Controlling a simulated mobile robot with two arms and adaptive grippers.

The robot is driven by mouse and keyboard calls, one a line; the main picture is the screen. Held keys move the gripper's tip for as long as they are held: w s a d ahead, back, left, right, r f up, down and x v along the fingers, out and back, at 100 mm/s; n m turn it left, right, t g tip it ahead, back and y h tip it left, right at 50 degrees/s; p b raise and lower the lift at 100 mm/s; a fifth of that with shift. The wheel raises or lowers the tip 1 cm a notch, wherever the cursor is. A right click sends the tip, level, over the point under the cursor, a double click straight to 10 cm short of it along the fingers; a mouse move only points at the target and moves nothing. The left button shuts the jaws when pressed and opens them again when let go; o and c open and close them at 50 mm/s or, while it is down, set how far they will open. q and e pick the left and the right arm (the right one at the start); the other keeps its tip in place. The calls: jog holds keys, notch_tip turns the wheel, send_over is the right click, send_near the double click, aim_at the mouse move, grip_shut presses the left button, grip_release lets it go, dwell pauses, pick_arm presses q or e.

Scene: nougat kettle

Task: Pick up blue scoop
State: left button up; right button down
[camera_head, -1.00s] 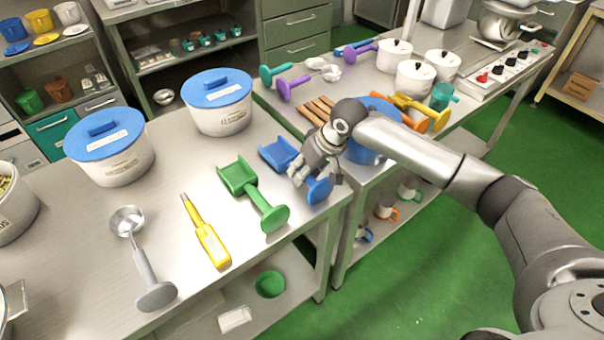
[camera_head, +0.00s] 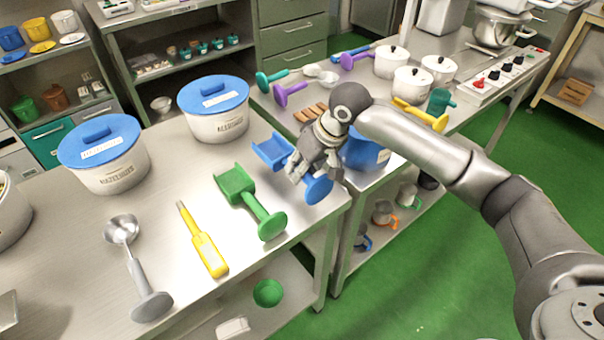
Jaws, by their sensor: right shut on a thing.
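The blue scoop (camera_head: 272,151) is at the right end of the near steel table, with its scoop end to the upper left and its round blue end disc (camera_head: 319,187) to the lower right. My right gripper (camera_head: 303,172) is shut on the scoop's handle, and its fingers hide most of the handle. I cannot tell whether the scoop is clear of the table top. My left gripper is not in view.
The green scoop (camera_head: 238,186) lies close by on the left. A yellow tool (camera_head: 204,244) and a grey ladle (camera_head: 136,268) lie farther left. Two white pots with blue lids (camera_head: 216,108) stand behind. A blue container (camera_head: 364,152) is right of the gripper.

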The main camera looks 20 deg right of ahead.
jog(key=s+a+r+p, duration=0.4)
jog(key=s+r+p, duration=0.1)
jog(key=s+r, duration=0.6)
jog(key=shift+a+r, duration=0.2)
jog(key=shift+r, duration=0.55)
jog(key=shift+d, duration=0.1)
